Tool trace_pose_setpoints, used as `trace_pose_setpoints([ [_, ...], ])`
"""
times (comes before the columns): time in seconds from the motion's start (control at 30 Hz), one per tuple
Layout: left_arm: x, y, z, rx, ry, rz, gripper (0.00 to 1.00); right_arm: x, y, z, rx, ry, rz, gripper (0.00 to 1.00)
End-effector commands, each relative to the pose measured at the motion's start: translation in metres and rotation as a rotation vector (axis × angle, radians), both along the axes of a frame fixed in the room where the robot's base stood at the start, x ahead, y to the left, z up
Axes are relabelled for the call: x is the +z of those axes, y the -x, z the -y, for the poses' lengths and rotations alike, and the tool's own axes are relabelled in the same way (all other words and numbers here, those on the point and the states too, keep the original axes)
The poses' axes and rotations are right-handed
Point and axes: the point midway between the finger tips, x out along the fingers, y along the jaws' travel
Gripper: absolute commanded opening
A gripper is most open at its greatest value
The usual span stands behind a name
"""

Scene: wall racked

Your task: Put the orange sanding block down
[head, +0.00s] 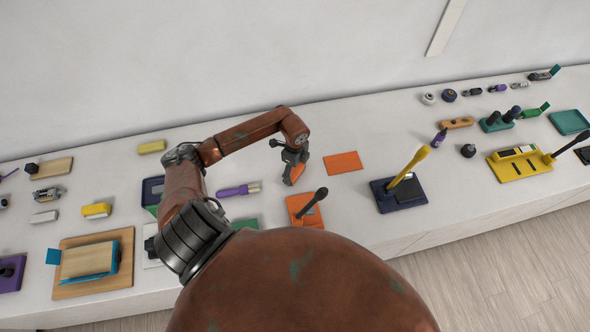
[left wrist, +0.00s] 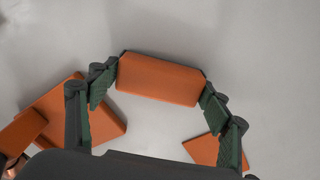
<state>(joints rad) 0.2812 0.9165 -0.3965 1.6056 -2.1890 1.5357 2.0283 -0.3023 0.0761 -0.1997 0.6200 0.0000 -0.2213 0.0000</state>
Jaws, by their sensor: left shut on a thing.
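The orange sanding block (left wrist: 159,79) is between the green-padded fingers of my left gripper (left wrist: 160,92) in the left wrist view. The fingers press on its two ends. In the head view my left gripper (head: 294,162) points down over the white counter, and the block (head: 297,172) shows partly behind the fingers. I cannot tell whether the block touches the counter. A flat orange mat (head: 343,162) lies just right of the gripper, bare. My right gripper is not in view.
An orange stand (head: 300,202) with a dark-handled tool is just in front of the gripper. A purple-handled brush (head: 237,190) lies to its left. A navy tray (head: 383,196) with a yellow-handled tool stands to the right. The white counter (head: 350,125) behind the mat is clear.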

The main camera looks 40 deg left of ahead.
Motion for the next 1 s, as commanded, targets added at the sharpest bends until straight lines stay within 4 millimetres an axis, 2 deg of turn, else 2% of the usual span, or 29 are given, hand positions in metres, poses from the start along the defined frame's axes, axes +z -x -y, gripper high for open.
trace_pose_setpoints([
  [0.1,-0.003,0.000,-0.001,0.000,-0.001,0.001,0.46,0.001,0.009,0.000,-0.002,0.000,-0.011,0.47],
  [0.37,-0.006,0.000,-0.001,0.000,-0.001,0.000,0.46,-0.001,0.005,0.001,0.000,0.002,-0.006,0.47],
  [0.4,-0.006,0.000,-0.001,0.000,-0.001,0.000,0.74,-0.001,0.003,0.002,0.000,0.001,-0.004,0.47],
  [0.6,-0.005,0.000,-0.001,0.001,-0.001,0.000,0.88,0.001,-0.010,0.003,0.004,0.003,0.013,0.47],
  [1.0,0.000,0.000,-0.001,0.000,-0.001,0.002,0.89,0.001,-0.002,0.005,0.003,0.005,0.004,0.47],
])
